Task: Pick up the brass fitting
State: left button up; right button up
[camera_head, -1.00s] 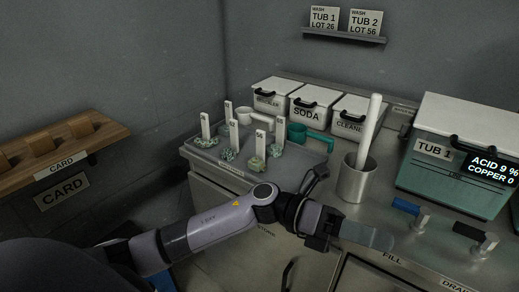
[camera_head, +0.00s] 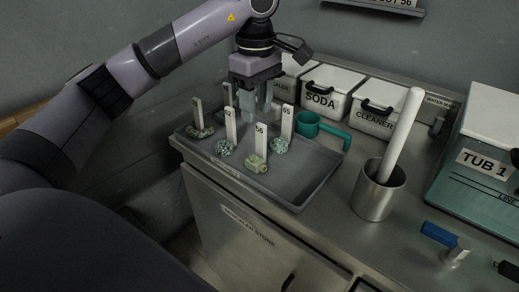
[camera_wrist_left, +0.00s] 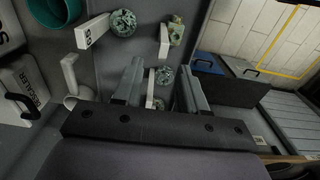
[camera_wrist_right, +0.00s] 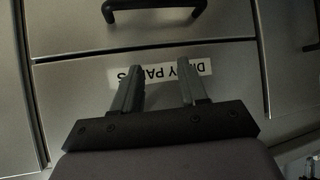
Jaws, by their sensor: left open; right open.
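Several crusted fittings with upright white tags stand on a grey tray (camera_head: 296,197). The one by tag 56 (camera_head: 257,163) is yellowish green and looks most like brass; it also shows in the left wrist view (camera_wrist_left: 176,31). The others, such as the fitting by tag 62 (camera_head: 225,147) and the one by tag 65 (camera_head: 280,146), are crusted blue-green. My left gripper (camera_head: 259,108) is open and empty, pointing down above the back of the tray, behind tag 56. My right gripper (camera_wrist_right: 160,80) is open and empty in its wrist view, facing a drawer front.
Lidded SODA (camera_head: 325,92) and CLEANER (camera_head: 368,115) boxes stand behind. A drawer handle (camera_wrist_right: 153,5) is near my right gripper.

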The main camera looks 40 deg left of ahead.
aim_at(262, 124)
pick_arm(q)
jog(key=f, duration=0.3)
jog(key=d+f, duration=0.1)
jog(key=f, duration=0.2)
jog(key=shift+s+d+f+p, duration=0.15)
jog(key=shift+f+p, duration=0.25)
grip_shut()
